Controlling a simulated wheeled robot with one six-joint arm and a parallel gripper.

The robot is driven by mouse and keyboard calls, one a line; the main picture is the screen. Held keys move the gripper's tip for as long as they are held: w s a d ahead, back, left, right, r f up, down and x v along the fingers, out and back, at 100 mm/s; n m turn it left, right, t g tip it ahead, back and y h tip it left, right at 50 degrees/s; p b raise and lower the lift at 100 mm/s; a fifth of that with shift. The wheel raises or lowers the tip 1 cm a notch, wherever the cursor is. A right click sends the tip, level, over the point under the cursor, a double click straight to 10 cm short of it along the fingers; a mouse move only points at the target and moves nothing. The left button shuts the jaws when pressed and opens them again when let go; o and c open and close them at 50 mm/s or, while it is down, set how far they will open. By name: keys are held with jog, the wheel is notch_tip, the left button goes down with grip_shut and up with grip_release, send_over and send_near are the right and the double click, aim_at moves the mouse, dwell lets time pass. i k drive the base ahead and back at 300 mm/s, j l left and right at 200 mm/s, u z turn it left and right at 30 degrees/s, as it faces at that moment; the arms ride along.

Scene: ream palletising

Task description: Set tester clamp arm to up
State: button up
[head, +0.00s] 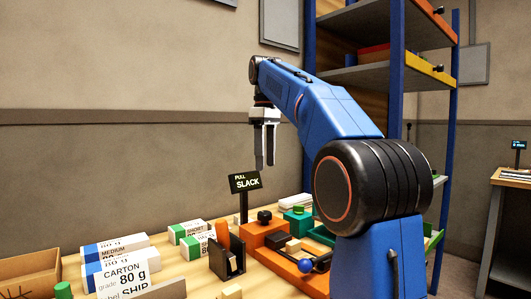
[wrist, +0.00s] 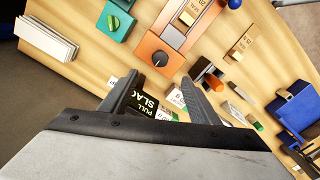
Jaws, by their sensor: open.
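The orange tester (head: 264,240) stands on the wooden table, with a black knob (head: 264,216) on top and a black display (head: 245,182) on a post reading "PULL SLACK". A blue ball (head: 305,265) sits low at its front right and looks like the clamp arm's handle; the arm's exact angle is hard to tell. In the wrist view the tester (wrist: 154,46) is at top centre and the blue ball (wrist: 235,3) is cut by the top edge. My gripper (head: 265,167) is open and empty, pointing down above and behind the display, well clear of the ball.
Labelled paper reams (head: 115,250) and a cardboard box (head: 30,275) lie at left. A dark holder with an orange-handled tool (head: 225,248) stands beside the tester. A green device (wrist: 113,22) and a white stack (wrist: 45,38) are nearby. A blue-post shelf (head: 390,70) rises behind my arm.

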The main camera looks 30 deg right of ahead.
aim_at(323, 262)
jog(key=k, duration=1)
